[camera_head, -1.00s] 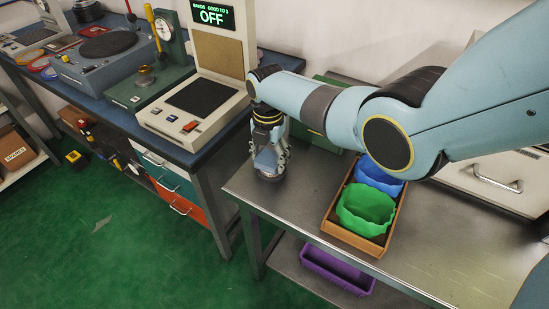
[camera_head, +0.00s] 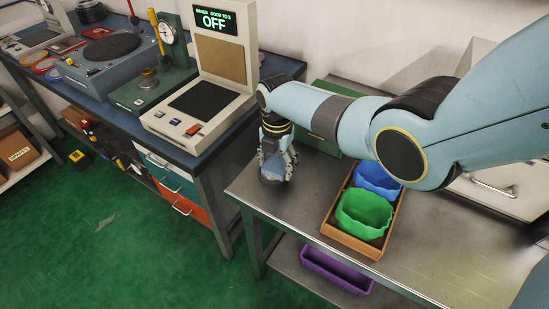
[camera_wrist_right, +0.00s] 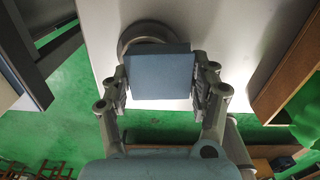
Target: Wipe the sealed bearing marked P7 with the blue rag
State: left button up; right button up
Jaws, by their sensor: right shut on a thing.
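My right gripper (camera_head: 274,172) points down at the near left part of the steel table (camera_head: 440,245). In the right wrist view, its two fingers (camera_wrist_right: 160,85) are shut on a flat blue block-like piece, which looks like the folded blue rag (camera_wrist_right: 160,75). A grey metal ring, seemingly a bearing (camera_wrist_right: 147,32), lies on the table just behind the rag and is partly covered by it. I cannot tell if they touch. No P7 mark is readable. In the head view the gripper mostly hides both. My left gripper is not in view.
A wooden tray (camera_head: 329,229) with a green bin (camera_head: 363,214) and a blue bin (camera_head: 376,180) stands right of the gripper. A green box (camera_head: 325,128) is behind. The workbench with a screen device reading OFF (camera_head: 216,20) is at left. The table's front is clear.

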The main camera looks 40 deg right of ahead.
jog(key=shift+w+a+f+b, duration=0.1)
jog(key=shift+w+a+b, duration=0.05)
jog(key=shift+w+b, duration=0.55)
jog(key=shift+w+a+f+b, duration=0.1)
jog(key=shift+w+b, duration=0.55)
jog(key=shift+w, duration=0.05)
jog(key=shift+s+d+r+p, duration=0.15)
jog(key=shift+s+p, duration=0.15)
jog(key=shift+p, duration=0.2)
jog(key=shift+s+d+p, duration=0.25)
jog(key=shift+s+p, duration=0.3)
jog(key=shift+s+d+p, duration=0.2)
jog(key=shift+s+p, duration=0.3)
jog(key=shift+s, duration=0.05)
notch_tip(320, 180, up, 6)
jog(key=p, duration=0.6)
jog(key=shift+r, duration=0.1)
